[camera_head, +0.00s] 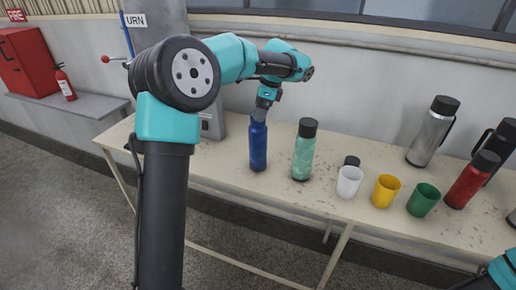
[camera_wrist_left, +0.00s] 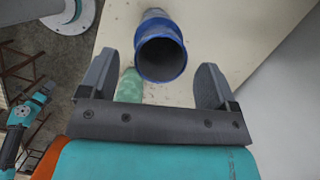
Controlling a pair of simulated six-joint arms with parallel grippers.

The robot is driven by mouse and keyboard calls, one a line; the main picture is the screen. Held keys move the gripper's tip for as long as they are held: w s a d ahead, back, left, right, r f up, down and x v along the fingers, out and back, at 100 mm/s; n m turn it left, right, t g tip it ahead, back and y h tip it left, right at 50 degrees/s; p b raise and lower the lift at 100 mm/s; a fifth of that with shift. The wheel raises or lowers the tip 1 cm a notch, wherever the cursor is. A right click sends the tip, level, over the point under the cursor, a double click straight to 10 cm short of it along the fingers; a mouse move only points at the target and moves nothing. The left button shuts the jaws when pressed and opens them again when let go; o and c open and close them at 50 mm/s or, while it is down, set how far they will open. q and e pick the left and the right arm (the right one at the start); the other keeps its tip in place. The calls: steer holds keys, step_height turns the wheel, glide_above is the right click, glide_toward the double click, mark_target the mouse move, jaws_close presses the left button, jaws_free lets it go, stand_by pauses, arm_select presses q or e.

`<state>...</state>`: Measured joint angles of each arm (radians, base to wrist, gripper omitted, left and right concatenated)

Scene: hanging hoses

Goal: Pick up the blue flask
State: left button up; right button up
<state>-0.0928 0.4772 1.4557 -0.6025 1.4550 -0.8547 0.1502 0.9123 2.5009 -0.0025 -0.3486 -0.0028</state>
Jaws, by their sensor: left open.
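The blue flask (camera_head: 258,146) stands upright on the table, left of the green flask. In the left wrist view its round grey top inside a blue rim (camera_wrist_left: 162,52) lies between the two dark fingers. My left gripper (camera_head: 261,108) is at the top of the flask in the head view. In the left wrist view the left gripper (camera_wrist_left: 160,75) is open, with one finger on each side of the flask and visible gaps between. Of my right arm, only a teal part shows at the lower right corner of the head view; its gripper is out of view.
On the table (camera_head: 228,172), a green flask (camera_head: 304,155) stands close right of the blue one.

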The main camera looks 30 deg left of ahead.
arm_select(q)
glide_above(258, 143)
steer(key=w+a, duration=0.2)
steer(key=w, duration=0.1)
steer(key=shift+s+f, duration=0.15)
steer(key=shift+f, duration=2.35)
steer(key=shift+c, duration=0.4)
steer(key=c, duration=1.4)
